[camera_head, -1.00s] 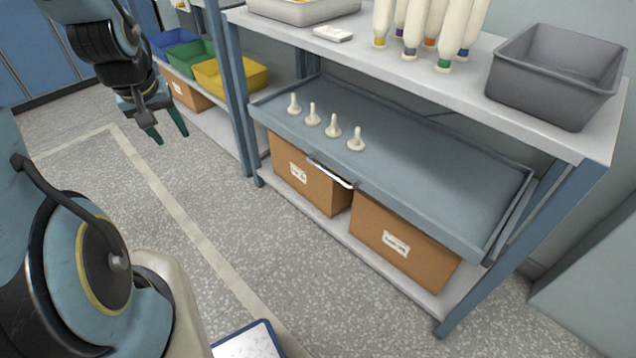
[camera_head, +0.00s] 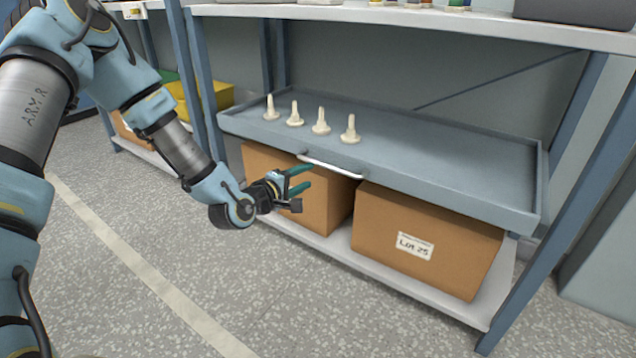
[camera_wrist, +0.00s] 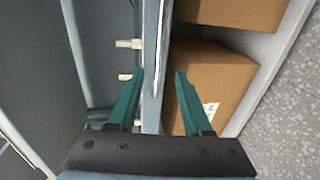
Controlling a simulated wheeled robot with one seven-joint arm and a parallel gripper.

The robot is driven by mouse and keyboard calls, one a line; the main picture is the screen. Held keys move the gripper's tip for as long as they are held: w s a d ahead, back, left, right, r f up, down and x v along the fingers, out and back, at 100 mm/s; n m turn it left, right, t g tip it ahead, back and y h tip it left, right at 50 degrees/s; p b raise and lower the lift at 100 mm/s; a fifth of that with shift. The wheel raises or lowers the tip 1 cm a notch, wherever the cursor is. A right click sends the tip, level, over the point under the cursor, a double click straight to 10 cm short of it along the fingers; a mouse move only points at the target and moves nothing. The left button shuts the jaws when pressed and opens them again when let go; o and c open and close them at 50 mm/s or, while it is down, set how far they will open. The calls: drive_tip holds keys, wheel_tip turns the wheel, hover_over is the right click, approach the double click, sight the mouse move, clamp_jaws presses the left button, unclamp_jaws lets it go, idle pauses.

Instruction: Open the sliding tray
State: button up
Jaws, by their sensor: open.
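The sliding tray (camera_head: 440,192) is a grey-blue shelf tray under the upper shelf, with a pale bar handle (camera_head: 330,166) on its front. Several cream bobbin-like pegs (camera_head: 320,122) stand on its left part. My gripper (camera_head: 311,178) is open and empty, with green fingers one above the other, just left of the handle and in front of the tray's front edge. In the wrist view, the fingertips (camera_wrist: 160,74) stand either side of the line of the tray's front edge (camera_wrist: 150,50).
Cardboard boxes (camera_head: 425,240) sit on the low shelf (camera_head: 455,303) beneath the tray. A blue rack post (camera_head: 207,90) stands left of the tray. Yellow and green bins (camera_head: 205,97) are on the rack further left. The floor (camera_head: 260,300) in front is clear.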

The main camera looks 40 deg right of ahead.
sight(326, 167)
drive_tip(key=b+x, duration=0.1)
drive_tip(key=x, duration=0.9)
drive_tip(key=shift+d+b, duration=0.4)
drive_tip(key=shift+d, duration=0.05)
drive_tip(key=shift+c, duration=0.3)
clamp_jaws()
idle(0.6)
